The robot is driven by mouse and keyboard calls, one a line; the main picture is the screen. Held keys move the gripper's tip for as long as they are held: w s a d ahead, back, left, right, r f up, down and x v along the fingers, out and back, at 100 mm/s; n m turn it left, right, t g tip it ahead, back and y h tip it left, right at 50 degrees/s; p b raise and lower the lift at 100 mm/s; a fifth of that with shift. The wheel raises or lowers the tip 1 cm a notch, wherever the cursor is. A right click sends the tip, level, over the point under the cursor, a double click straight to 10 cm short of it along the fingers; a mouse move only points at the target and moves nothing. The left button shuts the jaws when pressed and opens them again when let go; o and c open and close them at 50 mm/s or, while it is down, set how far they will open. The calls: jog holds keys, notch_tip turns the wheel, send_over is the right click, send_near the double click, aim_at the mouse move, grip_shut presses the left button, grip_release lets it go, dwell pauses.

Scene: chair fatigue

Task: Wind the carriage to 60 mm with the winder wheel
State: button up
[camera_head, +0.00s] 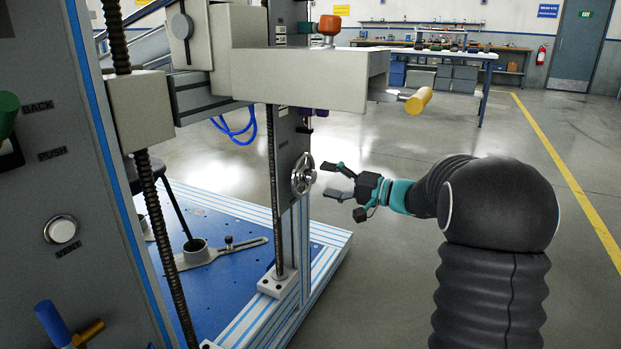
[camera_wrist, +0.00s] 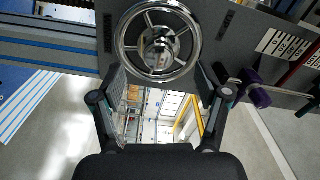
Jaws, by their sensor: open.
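The winder wheel (camera_head: 303,175) is a small chrome spoked handwheel on the side of a grey upright. In the wrist view the wheel (camera_wrist: 158,40) faces me, with its rim and hub in plain sight. My gripper (camera_head: 334,180) is open and empty, just right of the wheel in the head view, with its fingers pointing at it. In the wrist view the fingers (camera_wrist: 160,78) stand to either side of the wheel's lower rim; contact cannot be told. A numbered scale (camera_wrist: 287,46) shows in part at the right of the wrist view. I cannot tell which part is the carriage or its reading.
A grey beam (camera_head: 300,78) with an orange knob and a yellow handle (camera_head: 418,101) overhangs the wheel. A blue base plate (camera_head: 235,265) lies below. The floor to the right is open around my arm.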

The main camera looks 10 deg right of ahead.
jog(key=shift+r+m+p, duration=0.25)
jog(key=shift+m+p, duration=0.55)
jog(key=shift+p, duration=0.2)
jog(key=m+p, duration=0.4)
jog(key=shift+f+m+p, duration=0.1)
jog(key=shift+m+p, duration=1.05)
jog(key=shift+m, duration=0.05)
jog(key=shift+f+m, duration=0.2)
jog(key=shift+m, duration=0.1)
